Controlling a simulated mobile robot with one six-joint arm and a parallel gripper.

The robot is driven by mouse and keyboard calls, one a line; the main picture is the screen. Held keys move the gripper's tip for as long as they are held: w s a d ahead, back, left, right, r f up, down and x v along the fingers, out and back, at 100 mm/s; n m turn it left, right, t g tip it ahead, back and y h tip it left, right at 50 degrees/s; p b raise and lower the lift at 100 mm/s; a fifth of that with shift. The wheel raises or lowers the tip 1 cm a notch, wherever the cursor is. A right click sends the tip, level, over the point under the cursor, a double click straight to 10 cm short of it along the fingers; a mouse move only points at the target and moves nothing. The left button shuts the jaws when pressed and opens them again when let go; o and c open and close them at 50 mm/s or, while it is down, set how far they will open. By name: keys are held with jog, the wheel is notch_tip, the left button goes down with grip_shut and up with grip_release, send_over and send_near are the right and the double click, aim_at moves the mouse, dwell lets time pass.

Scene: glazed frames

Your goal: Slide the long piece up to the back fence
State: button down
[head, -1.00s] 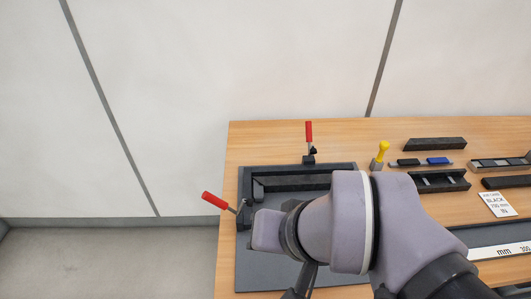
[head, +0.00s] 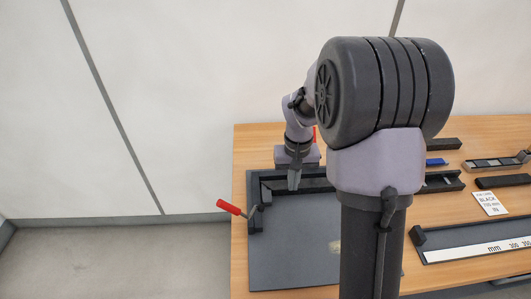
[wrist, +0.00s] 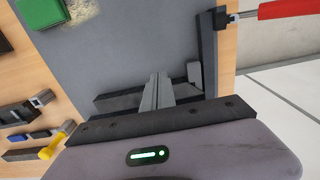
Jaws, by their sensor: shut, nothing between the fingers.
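The long piece (head: 316,186) is a dark bar lying left to right near the back of the grey fixture plate. It also shows in the wrist view (wrist: 118,102), partly covered by my fingers. The back fence (head: 268,174) runs along the plate's rear edge; any gap between it and the bar is too small to make out. My gripper (head: 294,187) points down at the bar, fingers together and empty. In the wrist view its fingertips (wrist: 158,77) reach to the front side of the bar; I cannot tell whether they touch it.
A side fence (wrist: 208,55) with a red-handled clamp (head: 230,207) stands at the plate's left. A green block (wrist: 50,12) lies toward the plate's front. Dark blocks, a label card (head: 488,203) and a ruler (head: 480,250) lie to the right.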

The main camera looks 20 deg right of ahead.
aim_at(288, 198)
notch_tip(288, 198, down, 10)
jog(key=b, duration=0.3)
jog(key=shift+b, duration=0.35)
jog(key=w, duration=0.2)
jog(key=w+d, duration=0.1)
jog(key=shift+f+b, duration=0.25)
jog(key=shift+b, duration=0.05)
jog(key=shift+w+d+r, duration=0.1)
jog(key=shift+w+r, duration=0.05)
jog(key=shift+w, duration=0.2)
jog(key=shift+w, duration=0.25)
jog(key=w, duration=0.1)
jog(key=w+d+p, duration=0.1)
jog(key=shift+w+p, duration=0.3)
